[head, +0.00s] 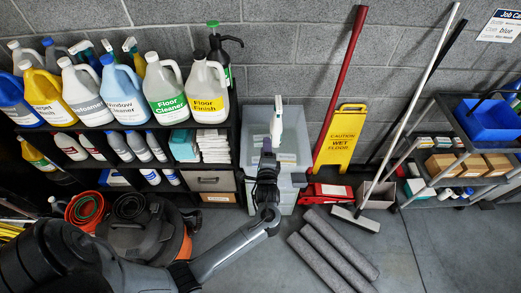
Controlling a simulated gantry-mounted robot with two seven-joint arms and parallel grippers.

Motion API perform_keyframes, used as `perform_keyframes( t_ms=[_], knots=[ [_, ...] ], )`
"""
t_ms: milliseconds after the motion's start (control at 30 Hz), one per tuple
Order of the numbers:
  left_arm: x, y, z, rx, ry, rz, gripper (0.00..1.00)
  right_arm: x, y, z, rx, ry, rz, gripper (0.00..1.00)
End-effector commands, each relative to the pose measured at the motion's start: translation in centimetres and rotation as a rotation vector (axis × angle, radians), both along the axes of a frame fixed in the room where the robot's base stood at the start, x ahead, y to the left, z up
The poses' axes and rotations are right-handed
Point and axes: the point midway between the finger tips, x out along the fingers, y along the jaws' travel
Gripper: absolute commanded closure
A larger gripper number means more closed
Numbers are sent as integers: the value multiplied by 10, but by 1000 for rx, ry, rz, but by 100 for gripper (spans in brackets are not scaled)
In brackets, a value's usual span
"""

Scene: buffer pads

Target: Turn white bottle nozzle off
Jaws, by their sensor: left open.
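A slim white bottle (277,126) shows upright at the middle of the head view, against the grey-white plastic bins. Its narrow top, where the nozzle would be, is too small to read as on or off. My left arm reaches in from the lower left, and its dark gripper (267,150) is just below and left of the bottle in the picture. The left gripper is open, with no object seen in it. I cannot tell whether it touches the bottle. My right gripper is not in view.
A black shelf (234,150) with jugs and bottles stands at left. Translucent bins (290,158) are behind the gripper. A yellow wet-floor sign (341,137), a red-handled pole (343,85) and a cart (480,130) are to the right. Rolled grey mats (335,250) lie on the floor.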

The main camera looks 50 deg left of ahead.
Motion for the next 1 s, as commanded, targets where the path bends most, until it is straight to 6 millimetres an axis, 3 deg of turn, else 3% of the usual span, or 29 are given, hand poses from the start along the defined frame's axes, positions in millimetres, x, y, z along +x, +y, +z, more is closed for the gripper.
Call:
perform_keyframes(
  t_ms=[33,233,400,567,967,1000],
  knots=[
    [19,-4,-10,-12,-28,5,55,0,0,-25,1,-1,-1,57],
    [60,-14,20,-37,-130,1,55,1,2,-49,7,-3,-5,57],
    [72,-13,33,-40,-164,-1,55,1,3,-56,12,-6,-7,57],
    [78,-7,34,-39,-168,0,55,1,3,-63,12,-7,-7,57],
    [107,23,32,-40,-168,-1,55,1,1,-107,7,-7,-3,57],
    [110,26,37,-38,-166,-2,55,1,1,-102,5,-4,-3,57]
  ],
)
